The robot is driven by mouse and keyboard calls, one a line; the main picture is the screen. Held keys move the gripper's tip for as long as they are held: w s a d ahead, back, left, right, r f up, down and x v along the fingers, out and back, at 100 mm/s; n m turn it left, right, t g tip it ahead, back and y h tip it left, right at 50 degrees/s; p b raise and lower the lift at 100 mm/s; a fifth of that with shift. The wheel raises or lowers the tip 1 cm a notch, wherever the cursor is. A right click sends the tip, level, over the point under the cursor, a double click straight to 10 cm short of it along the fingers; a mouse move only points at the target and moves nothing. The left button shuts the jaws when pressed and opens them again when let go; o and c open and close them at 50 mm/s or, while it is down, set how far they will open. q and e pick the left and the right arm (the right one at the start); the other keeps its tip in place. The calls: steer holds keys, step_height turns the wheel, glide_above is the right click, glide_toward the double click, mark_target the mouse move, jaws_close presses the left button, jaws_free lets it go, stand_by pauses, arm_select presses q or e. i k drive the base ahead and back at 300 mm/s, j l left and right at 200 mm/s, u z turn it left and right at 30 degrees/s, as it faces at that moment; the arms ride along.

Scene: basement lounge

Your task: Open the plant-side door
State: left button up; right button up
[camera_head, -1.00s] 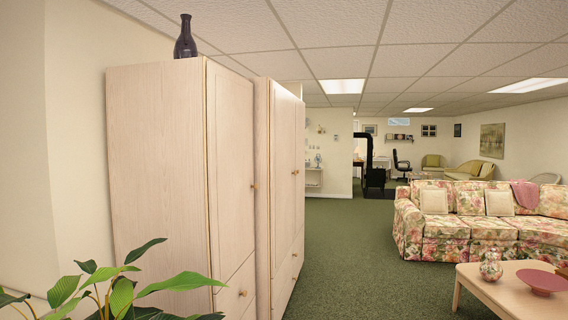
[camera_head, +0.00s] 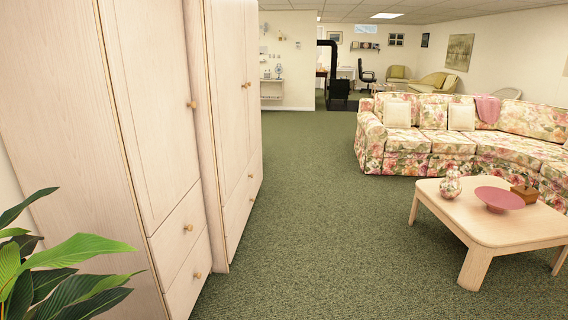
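The wardrobe (camera_head: 60,120) nearest me stands at the left, made of pale wood. Its door (camera_head: 150,100) on the plant side looks shut, with a small round brass knob (camera_head: 193,104) near its right edge. Two drawers with knobs sit below this door. A green leafy plant (camera_head: 62,268) is at the lower left, in front of the wardrobe's side. A second pale wardrobe (camera_head: 232,90) stands just beyond, its doors also looking shut. Neither of my grippers is in view.
Green carpet (camera_head: 310,215) lies open in front of the wardrobes. A low wooden coffee table (camera_head: 446,209) with a vase (camera_head: 450,186) and a pink bowl (camera_head: 499,198) stands at the right. A floral sofa (camera_head: 450,143) is behind it.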

mark_target(222, 18)
steer(key=i+l+z, duration=0.15)
steer(key=i, duration=1.95)
